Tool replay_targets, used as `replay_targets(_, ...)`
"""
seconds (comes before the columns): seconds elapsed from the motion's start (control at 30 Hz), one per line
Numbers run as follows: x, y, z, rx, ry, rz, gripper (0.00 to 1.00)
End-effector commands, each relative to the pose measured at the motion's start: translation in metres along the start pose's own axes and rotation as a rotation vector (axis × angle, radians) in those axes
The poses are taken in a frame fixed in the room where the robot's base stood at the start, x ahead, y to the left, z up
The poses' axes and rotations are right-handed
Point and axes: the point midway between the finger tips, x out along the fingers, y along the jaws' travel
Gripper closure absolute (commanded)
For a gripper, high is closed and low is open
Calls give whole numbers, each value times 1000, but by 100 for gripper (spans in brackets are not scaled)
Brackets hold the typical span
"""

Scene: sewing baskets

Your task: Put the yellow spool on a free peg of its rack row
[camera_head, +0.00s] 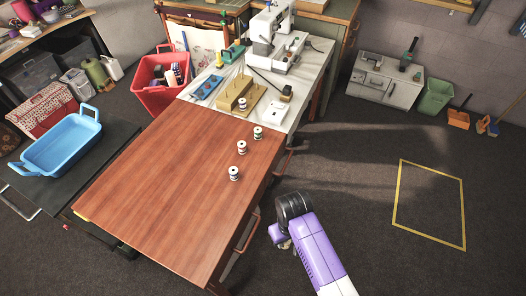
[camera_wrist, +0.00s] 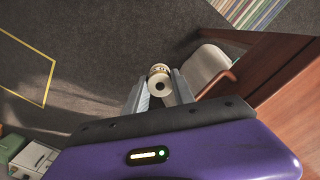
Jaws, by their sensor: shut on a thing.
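My gripper (camera_wrist: 160,92) is shut on a pale spool with a yellowish band, the yellow spool (camera_wrist: 159,76), seen end-on between the two fingers in the wrist view. In the head view my gripper (camera_head: 284,241) is low over the floor, right of the brown table; the spool is not clearly visible there. The wooden peg rack (camera_head: 232,98) stands on the pale cloth at the table's far end, well away from my gripper. A spool (camera_head: 242,104) sits at its near side. Its peg rows are too small to read clearly.
Three spools (camera_head: 241,147) stand along the right side of the brown tabletop (camera_head: 160,190). A sewing machine (camera_head: 275,35), a blue tray (camera_head: 207,87) and a dark pincushion-like item (camera_head: 286,92) are around the rack. A red basket (camera_head: 160,95) stands left. Floor right of the table is open.

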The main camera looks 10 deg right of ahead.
Motion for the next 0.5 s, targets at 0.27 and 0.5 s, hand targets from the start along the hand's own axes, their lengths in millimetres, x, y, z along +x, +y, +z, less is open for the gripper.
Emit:
replay_targets(0.27,22,53,34,209,-1,0,100)
replay_targets(0.5,20,51,31,202,1,0,100)
